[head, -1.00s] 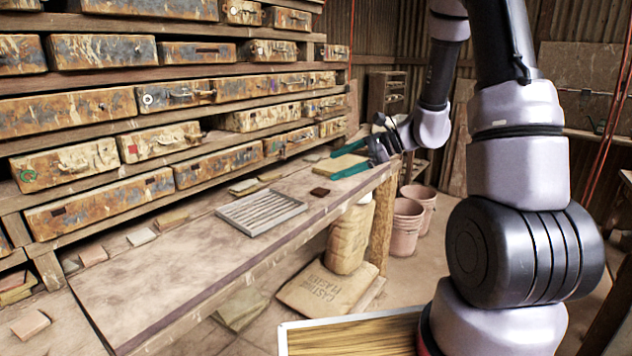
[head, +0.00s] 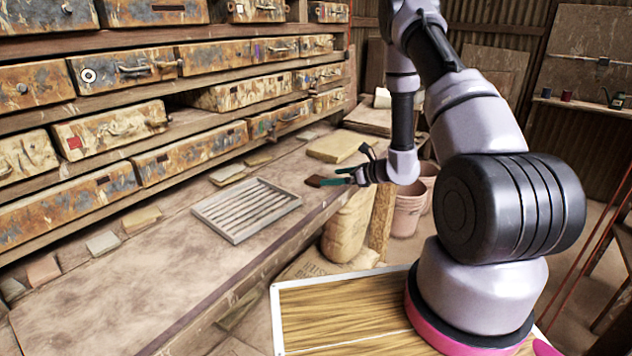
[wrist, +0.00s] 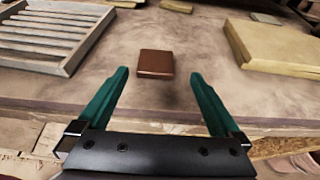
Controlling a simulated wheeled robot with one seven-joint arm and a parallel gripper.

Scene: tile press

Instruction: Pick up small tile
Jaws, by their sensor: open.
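The small tile (wrist: 156,64) is dark reddish brown and lies flat on the wooden bench. In the wrist view it lies just beyond my fingertips, in line with the gap between them. My gripper (wrist: 158,75) is open, with two green fingers spread and nothing between them. In the head view my gripper (head: 337,177) is low at the bench's front edge, with its fingers pointing left at the small tile (head: 314,181), which is partly hard to see there.
A grey slatted rack (head: 246,208) lies left of the tile; it also shows in the wrist view (wrist: 66,50). A yellowish slab (wrist: 275,46) lies to the right. Drawers (head: 211,151) line the back. Bare bench (head: 110,290) is at the front left.

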